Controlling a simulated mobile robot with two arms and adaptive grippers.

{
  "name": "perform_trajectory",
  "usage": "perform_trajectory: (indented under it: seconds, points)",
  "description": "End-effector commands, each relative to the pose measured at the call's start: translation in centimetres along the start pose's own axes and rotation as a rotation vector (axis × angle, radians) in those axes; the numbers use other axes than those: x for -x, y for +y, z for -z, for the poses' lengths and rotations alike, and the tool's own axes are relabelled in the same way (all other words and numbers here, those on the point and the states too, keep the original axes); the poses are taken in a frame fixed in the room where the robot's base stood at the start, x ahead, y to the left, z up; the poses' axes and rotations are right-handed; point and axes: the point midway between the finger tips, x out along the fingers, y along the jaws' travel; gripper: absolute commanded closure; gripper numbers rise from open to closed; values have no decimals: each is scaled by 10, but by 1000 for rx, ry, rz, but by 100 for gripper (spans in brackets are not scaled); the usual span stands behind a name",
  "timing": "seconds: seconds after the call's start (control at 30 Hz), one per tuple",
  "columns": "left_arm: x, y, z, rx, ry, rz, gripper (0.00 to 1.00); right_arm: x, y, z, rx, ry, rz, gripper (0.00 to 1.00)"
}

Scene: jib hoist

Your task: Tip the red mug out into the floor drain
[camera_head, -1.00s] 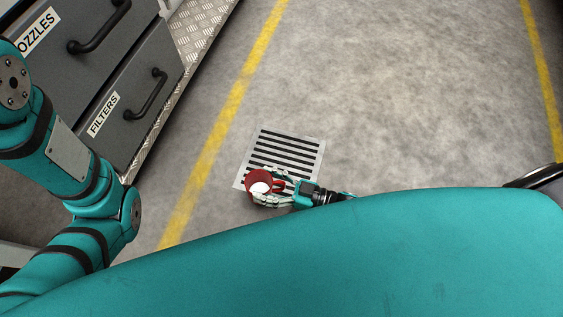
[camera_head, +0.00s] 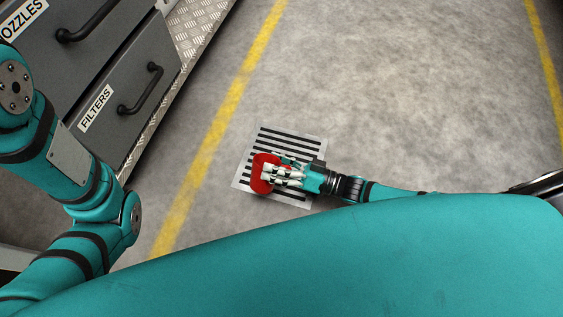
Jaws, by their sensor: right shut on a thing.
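The red mug (camera_head: 261,172) is in my right gripper (camera_head: 274,175), which is shut on it. The mug appears over the left part of the floor drain in the picture. It looks tilted, and I see its red outside rather than its opening. The floor drain (camera_head: 291,137) is a square metal grate with dark slots, set in the concrete floor. The gripper and mug cover its lower middle. My left arm shows at the left edge, but its gripper is out of view.
Grey drawers labelled FILTERS (camera_head: 125,115) and NOZZLES (camera_head: 75,60) stand at upper left, beside a metal tread strip (camera_head: 190,45). Yellow lines (camera_head: 222,115) run along the floor. The floor right of the drain is clear.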

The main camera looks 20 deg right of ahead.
Motion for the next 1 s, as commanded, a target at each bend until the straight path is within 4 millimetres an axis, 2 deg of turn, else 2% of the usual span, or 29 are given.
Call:
perform_trajectory:
  seconds: [0.13, 0.3, 1.0]
  points:
    - [7, 1, 2, 0, 0, 0, 60, 1, 7, 4, -72, 9, 1, 74]
    - [18, 4, 6, -1, 0, 0, 60, 2, 15, 0, -153, 20, 1, 74]
    - [22, 4, 8, -1, 1, 0, 60, 2, 18, 2, -250, 34, 1, 74]
